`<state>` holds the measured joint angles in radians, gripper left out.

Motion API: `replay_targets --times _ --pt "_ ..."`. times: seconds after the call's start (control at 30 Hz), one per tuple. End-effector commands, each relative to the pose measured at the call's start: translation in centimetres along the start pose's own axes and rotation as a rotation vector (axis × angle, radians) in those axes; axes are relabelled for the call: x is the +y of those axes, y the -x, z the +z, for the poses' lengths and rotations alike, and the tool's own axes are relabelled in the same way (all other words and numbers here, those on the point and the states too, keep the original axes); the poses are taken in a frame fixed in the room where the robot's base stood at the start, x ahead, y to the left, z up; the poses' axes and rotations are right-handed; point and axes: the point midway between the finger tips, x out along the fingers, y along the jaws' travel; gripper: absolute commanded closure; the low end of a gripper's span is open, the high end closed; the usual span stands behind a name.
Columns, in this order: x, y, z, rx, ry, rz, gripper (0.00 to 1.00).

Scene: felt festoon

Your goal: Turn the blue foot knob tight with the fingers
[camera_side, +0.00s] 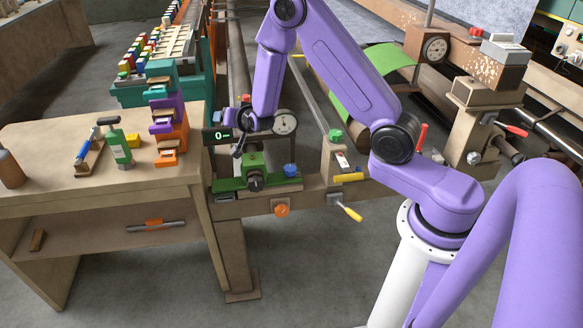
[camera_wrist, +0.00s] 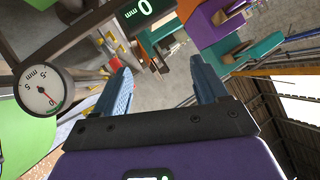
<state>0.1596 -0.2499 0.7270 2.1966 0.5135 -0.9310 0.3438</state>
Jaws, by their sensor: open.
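The blue foot knob (camera_side: 291,170) is small in the side view. It sits at the right end of a green foot plate (camera_side: 230,184) on the brown beam, below a round dial gauge (camera_side: 285,122). My gripper (camera_side: 238,147) is above and to the left of the knob, near the green block on that plate, and apart from the knob. In the wrist view my gripper (camera_wrist: 160,78) has its two fingers spread wide with nothing between them. I cannot make out the blue knob in the wrist view.
A digital readout (camera_side: 216,135) stands beside my gripper. A post with a green knob (camera_side: 335,135) and a yellow-handled part (camera_side: 349,178) are right of the blue knob. An orange knob (camera_side: 281,210) is below. The bench (camera_side: 60,190) at left holds tools and coloured bins.

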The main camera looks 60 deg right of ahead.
Motion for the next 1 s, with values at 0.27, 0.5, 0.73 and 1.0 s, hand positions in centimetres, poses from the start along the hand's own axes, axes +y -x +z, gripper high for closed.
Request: replay_targets --times 0.27,0.5,0.73,1.0 --pt "-0.8 -0.4 -0.8 -0.162 0.064 -0.224 0.27" --pt "0.3 0.7 -0.7 -0.318 0.17 -0.357 0.27" --pt "3.4 2.2 -0.6 -0.467 0.307 -0.424 0.27" --pt "9.2 4.2 -1.0 -0.624 0.505 -0.428 0.27"
